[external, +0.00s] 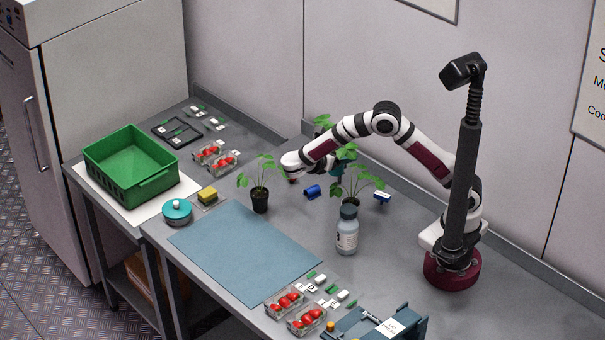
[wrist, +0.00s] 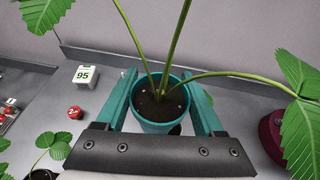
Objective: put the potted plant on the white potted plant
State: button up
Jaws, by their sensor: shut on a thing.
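In the wrist view a potted plant with a teal pot (wrist: 162,105), dark soil and long green stems sits between the two teal fingers of my gripper (wrist: 163,100). My gripper is shut on this pot, and the plant stands about upright. In the external view the arm partly hides the held plant; its leaves (external: 347,152) show beside the forearm. One potted plant in a black pot (external: 259,201) stands left of my wrist. Another leafy plant (external: 357,184) stands behind a bottle, its pot mostly hidden. I cannot make out a white pot.
A grey-white bottle (external: 347,232) stands in front of the arm. A blue mat (external: 245,250) lies clear on the table. A green crate (external: 130,163), a teal round container (external: 177,212) and berry punnets (external: 305,319) are around it. In the wrist view a white "95" block (wrist: 85,75) stands near the wall.

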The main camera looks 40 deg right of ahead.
jog(key=s+a+f+m+g+y, duration=0.1)
jog(key=s+m+g+y, duration=0.55)
jog(key=m+y, duration=0.5)
jog(key=s+f+m+g+y, duration=0.2)
jog(key=s+m+g+y, duration=0.45)
jog(key=m, duration=0.75)
jog(key=w+r+m+t+y, duration=0.1)
jog(key=w+r+m+t, duration=0.2)
jog(key=m+t, duration=0.4)
jog(key=w+r+m+t+y, duration=0.2)
jog(key=w+r+m+t, duration=0.2)
jog(key=r+m+t, duration=0.1)
jog(key=w+r+m+t+y, duration=0.2)
jog(key=w+r+m+t, duration=0.2)
jog(key=m+t, duration=0.4)
jog(key=shift+d+r+m+t, duration=0.3)
jog(key=shift+r+m, duration=0.15)
jog(key=shift+r, duration=0.1)
send_over(343, 202)
notch_tip(343, 202, down, 21)
jog(key=shift+f, duration=0.1)
